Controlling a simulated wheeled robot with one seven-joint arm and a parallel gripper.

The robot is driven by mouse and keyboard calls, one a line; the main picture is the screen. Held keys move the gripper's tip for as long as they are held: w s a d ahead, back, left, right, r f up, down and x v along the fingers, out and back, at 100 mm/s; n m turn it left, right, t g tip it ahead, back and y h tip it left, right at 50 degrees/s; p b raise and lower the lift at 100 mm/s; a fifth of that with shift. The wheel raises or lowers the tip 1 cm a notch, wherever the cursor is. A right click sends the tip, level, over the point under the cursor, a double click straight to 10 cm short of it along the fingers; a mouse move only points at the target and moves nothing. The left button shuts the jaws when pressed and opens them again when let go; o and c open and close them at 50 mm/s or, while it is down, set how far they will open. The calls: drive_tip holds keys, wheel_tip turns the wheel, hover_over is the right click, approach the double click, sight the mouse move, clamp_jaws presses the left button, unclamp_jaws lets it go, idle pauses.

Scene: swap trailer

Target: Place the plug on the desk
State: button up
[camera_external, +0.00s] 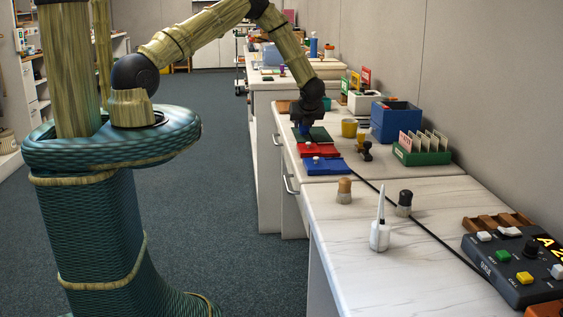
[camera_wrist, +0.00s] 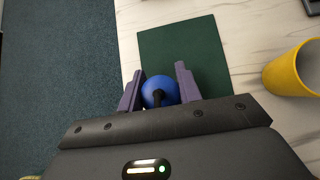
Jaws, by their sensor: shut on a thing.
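In the wrist view, the blue plug (camera_wrist: 160,88) sits between the two purple fingers of my gripper (camera_wrist: 160,80), which is shut on it. A dark cord end shows at the plug. In the external view, my gripper (camera_external: 304,127) points down above or near the dark green mat (camera_external: 320,134) on the white marbled desk (camera_external: 424,176). The mat also shows beyond the fingers in the wrist view (camera_wrist: 190,50). I cannot tell whether the plug touches the mat. A black cable (camera_external: 432,234) runs from near the gripper toward the button console (camera_external: 520,262).
Red (camera_external: 318,151) and blue (camera_external: 325,167) pads lie in front of the green mat. A yellow cup (camera_external: 349,128), a dark stamp (camera_external: 364,148), a blue bin (camera_external: 396,122) and a green card box (camera_external: 422,152) stand to the right. A white bottle (camera_external: 380,232) stands nearer.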

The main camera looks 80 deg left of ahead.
drive_tip(key=shift+f+b, duration=0.4)
drive_tip(key=shift+f, duration=0.1)
idle(0.4)
drive_tip(key=o, duration=1.1)
drive_tip(key=shift+o, duration=0.2)
drive_tip(key=b+v, duration=0.1)
drive_tip(key=v, duration=1.6)
drive_tip(key=shift+d, duration=0.2)
drive_tip(key=shift+r, duration=0.15)
